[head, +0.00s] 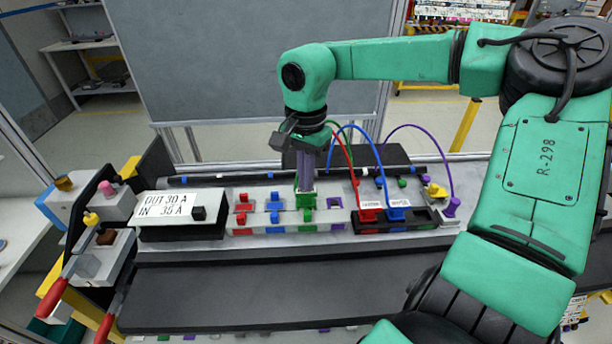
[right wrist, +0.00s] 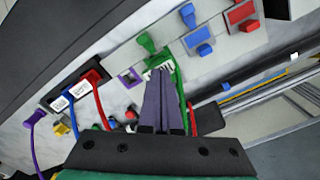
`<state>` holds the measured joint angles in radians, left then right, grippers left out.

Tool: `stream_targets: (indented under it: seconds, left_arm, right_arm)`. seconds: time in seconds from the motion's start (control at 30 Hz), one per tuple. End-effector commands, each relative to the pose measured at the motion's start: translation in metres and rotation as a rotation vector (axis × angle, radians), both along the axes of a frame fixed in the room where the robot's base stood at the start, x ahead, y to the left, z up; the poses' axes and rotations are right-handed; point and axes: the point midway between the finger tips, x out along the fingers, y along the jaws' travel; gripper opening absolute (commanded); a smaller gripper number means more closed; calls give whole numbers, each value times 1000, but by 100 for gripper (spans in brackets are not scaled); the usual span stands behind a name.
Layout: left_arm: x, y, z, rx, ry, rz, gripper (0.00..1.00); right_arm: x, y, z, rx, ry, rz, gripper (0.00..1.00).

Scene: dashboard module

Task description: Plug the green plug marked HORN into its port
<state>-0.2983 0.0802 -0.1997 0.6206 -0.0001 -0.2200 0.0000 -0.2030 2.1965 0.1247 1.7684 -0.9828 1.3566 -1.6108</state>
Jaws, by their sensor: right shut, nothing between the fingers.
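The green plug (head: 306,202) with a green cable stands at the far side of the green column in the port row. In the right wrist view the plug (right wrist: 178,73) has a white label, partly hidden by my fingers. My right gripper (head: 306,188) is shut and empty, pointing down with its tips right at the plug's top. Its fingers (right wrist: 161,75) also show in the right wrist view. Another green piece (right wrist: 147,42) sits nearer me on the same column. I cannot tell how deep the plug sits. My left gripper is not in view.
Red (head: 243,208) and blue (head: 274,206) pieces are left of the green column; a purple socket (head: 336,202) is right. A black holder (head: 425,217) carries cabled red and blue plugs. A purple plug (head: 451,207) stands farther right. A white box (head: 160,212) is left. The front dark strip is clear.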

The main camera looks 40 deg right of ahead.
Motion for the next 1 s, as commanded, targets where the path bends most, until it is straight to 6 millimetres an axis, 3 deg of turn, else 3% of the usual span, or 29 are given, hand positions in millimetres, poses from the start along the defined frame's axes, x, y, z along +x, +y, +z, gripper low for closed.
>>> stream_targets:
  seconds: [0.43,0.7,0.87,1.0]
  left_arm:
    - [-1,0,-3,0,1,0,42]
    - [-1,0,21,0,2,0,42]
    - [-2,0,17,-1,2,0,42]
    - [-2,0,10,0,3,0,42]
  right_arm:
    - [0,0,-3,0,0,-1,0]
    - [0,0,27,0,-1,-1,0]
    - [0,0,29,-1,-1,-1,0]
    - [1,0,52,-2,-6,-2,0]
